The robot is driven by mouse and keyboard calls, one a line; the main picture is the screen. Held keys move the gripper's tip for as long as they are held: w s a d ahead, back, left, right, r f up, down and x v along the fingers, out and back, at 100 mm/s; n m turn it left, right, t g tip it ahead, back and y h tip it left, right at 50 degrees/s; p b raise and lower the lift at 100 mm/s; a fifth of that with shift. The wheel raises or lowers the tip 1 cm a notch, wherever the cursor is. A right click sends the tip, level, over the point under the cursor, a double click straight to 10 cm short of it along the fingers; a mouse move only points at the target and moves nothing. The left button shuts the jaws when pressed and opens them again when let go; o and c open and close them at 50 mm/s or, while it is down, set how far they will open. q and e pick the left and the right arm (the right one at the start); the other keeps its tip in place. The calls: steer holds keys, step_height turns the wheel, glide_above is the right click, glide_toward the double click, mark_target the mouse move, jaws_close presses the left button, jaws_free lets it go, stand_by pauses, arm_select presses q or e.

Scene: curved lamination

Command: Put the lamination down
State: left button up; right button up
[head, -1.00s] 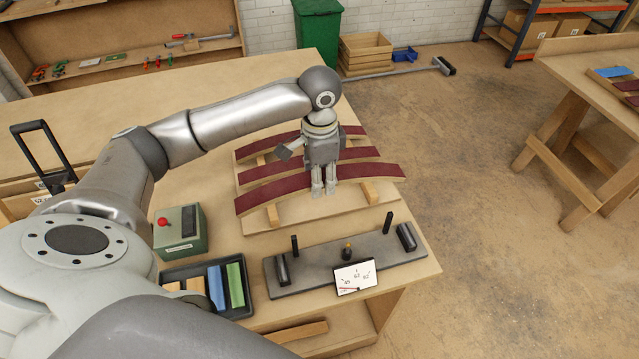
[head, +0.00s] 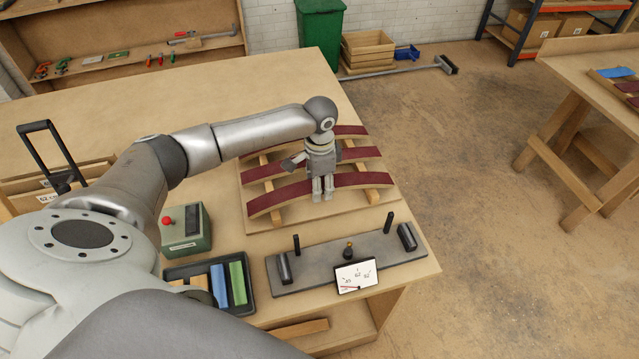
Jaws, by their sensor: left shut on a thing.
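Three curved, dark red laminations lie side by side over a wooden rack with two rails (head: 361,217). The back lamination (head: 351,130) and middle lamination (head: 266,171) are partly hidden by my left arm and gripper. My left gripper (head: 322,195) points down, shut on the front lamination (head: 363,180) near its middle. This lamination is level with the others and appears to lie across the rails; exact contact underneath cannot be seen. My right gripper is out of view.
A grey gauge fixture (head: 325,262) with posts and a dial card (head: 356,276) stands in front of the rack. A green box with a red button (head: 186,228) and a black tray (head: 243,309) of coloured blocks are to the left.

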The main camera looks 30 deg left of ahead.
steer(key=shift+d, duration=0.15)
arm_select(q)
steer(key=o, duration=1.1)
steer(key=shift+f, duration=0.1)
steer(key=shift+c, duration=0.2)
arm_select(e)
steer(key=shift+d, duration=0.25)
arm_select(q)
step_height(320, 180, up, 12)
steer(key=b, duration=0.1)
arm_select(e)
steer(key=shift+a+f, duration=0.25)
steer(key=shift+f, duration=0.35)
arm_select(q)
steer(key=shift+d, duration=0.1)
